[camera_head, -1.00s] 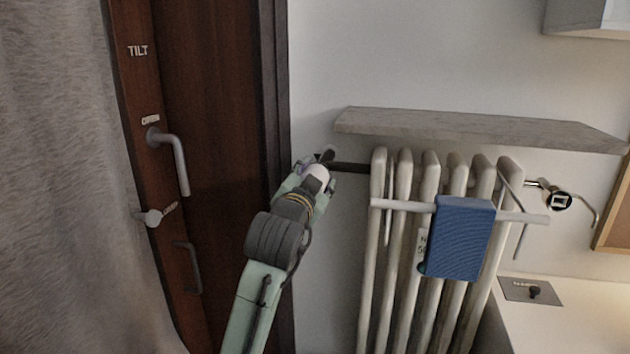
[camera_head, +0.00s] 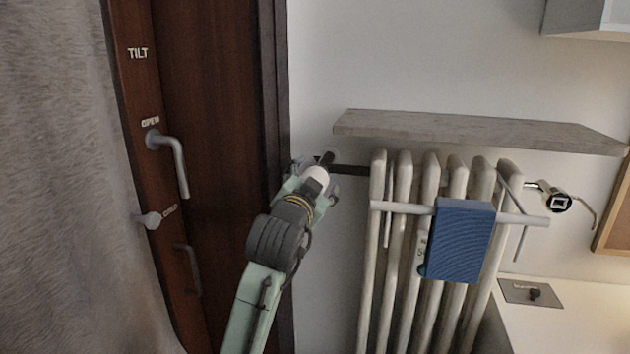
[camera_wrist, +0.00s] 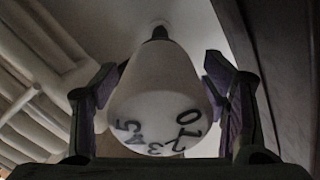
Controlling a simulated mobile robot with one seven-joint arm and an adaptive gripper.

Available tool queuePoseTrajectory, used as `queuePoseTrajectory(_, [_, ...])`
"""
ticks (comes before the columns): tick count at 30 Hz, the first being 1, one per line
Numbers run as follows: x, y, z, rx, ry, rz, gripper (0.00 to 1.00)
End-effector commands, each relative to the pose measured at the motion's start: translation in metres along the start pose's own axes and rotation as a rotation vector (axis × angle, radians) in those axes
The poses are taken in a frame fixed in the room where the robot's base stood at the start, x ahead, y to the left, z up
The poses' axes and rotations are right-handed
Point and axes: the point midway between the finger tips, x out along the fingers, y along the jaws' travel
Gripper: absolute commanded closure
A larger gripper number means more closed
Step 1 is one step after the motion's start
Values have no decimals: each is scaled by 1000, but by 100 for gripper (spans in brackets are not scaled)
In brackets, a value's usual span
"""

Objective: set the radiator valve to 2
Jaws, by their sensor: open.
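The radiator valve is a white, rounded knob (camera_wrist: 155,95) with dark digits around its near rim, in the wrist view. The digits 0, 1, 2, 3, 4 and 5 run from right to left along its lower edge. My gripper (camera_wrist: 160,76) is open, with one finger on each side of the knob. A narrow gap shows beside the right finger; the left finger is very close, and I cannot tell whether it touches. In the head view my gripper (camera_head: 318,170) is at the left end of the radiator's dark pipe (camera_head: 350,169), and my wrist hides most of the valve there.
The ribbed radiator (camera_head: 403,260) stands right of my gripper, with a blue towel (camera_head: 460,240) on a rail. A stone shelf (camera_head: 440,128) juts out above it. A brown door frame with a handle (camera_head: 180,165) is close on the left.

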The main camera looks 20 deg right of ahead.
Motion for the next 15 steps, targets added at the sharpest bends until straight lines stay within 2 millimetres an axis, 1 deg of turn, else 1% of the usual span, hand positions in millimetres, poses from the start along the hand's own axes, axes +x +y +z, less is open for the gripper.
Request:
queuePoseTrajectory(5, [0,0,0,0,0,0,33])
queuePoseTrajectory(8, [-4,0,0,0,1,-1,33])
queuePoseTrajectory(11, [-16,-1,0,0,2,-2,33])
queuePoseTrajectory(15, [-45,-1,0,-1,2,-3,33])
